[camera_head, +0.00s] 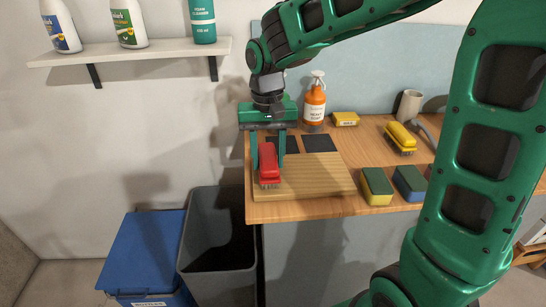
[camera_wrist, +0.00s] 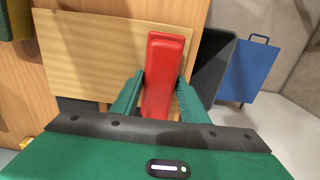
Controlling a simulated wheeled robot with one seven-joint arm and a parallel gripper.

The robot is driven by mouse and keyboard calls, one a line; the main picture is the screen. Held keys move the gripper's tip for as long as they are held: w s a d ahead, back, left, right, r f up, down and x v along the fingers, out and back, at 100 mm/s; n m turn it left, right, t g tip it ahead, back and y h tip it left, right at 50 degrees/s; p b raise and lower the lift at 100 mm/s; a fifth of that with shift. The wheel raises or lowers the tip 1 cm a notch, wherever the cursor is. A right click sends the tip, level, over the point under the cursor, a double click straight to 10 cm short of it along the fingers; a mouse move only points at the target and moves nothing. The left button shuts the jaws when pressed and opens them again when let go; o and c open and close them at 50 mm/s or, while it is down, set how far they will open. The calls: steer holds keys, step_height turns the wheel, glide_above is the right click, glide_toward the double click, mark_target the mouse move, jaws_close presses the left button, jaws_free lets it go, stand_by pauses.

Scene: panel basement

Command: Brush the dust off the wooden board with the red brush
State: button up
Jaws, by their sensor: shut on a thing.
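The red brush (camera_head: 269,162) is held between the fingers of my gripper (camera_head: 268,150), bristles down, at the left part of the wooden board (camera_head: 318,180). In the wrist view the red brush (camera_wrist: 163,75) lies between both fingers of my gripper (camera_wrist: 160,95), with the board (camera_wrist: 85,55) to its left and under it. I cannot tell whether the bristles touch the board. The board lies flat at the left front of the counter (camera_head: 300,211). No dust can be made out on its visible surface.
Two dark squares (camera_head: 318,143) lie behind the board. An orange spray bottle (camera_head: 314,103) and a yellow box (camera_head: 346,119) stand farther back. Sponges (camera_head: 376,187) and a yellow brush (camera_head: 400,138) are to the right. A grey bin (camera_head: 217,270) and blue bin (camera_head: 145,255) stand below left.

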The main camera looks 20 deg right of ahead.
mark_target(269, 155)
steer(key=shift+d+r, duration=0.15)
steer(key=shift+r, duration=3.7)
steer(key=shift+s, duration=0.1)
